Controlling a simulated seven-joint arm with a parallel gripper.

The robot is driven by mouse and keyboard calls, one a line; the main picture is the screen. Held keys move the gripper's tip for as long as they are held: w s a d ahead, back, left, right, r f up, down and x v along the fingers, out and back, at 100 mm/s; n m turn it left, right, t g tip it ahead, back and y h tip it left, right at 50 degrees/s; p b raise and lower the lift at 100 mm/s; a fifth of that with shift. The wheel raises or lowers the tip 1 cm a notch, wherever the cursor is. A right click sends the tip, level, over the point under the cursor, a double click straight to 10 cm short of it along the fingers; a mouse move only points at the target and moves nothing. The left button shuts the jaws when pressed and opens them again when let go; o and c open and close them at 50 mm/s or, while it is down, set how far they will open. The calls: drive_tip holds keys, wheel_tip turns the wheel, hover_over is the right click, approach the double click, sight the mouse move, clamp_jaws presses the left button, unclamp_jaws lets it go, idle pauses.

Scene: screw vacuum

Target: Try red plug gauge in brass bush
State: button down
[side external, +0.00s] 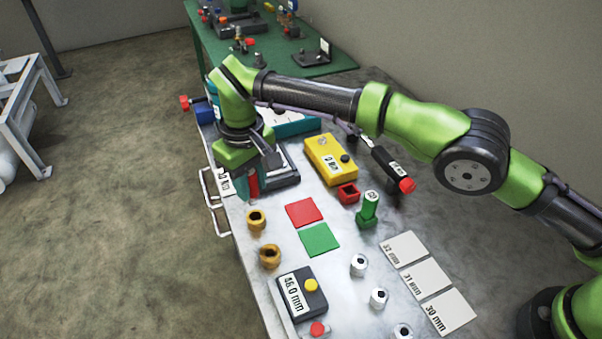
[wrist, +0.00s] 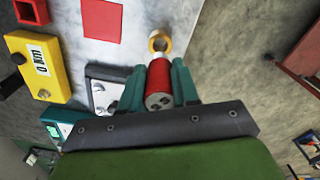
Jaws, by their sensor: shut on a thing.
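My gripper (side external: 251,170) is shut on the red plug gauge (side external: 253,187), which hangs below the fingers over the left edge area of the bench. In the wrist view the red plug gauge (wrist: 159,75) sits between the two teal fingertips (wrist: 158,84), its grey end with dark holes facing the camera. A brass bush (wrist: 160,42) shows past the gauge's far end in the wrist view. Contact between them cannot be told.
A red square (side external: 304,212) and a green square (side external: 319,240) lie beside the bushes. Several steel bushes (side external: 379,297) stand near white size cards (side external: 427,281).

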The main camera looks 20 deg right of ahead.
sight(254, 203)
drive_tip(key=shift+f, duration=1.95)
drive_tip(key=shift+f, duration=1.25)
idle(1.0)
drive_tip(key=shift+r, duration=3.05)
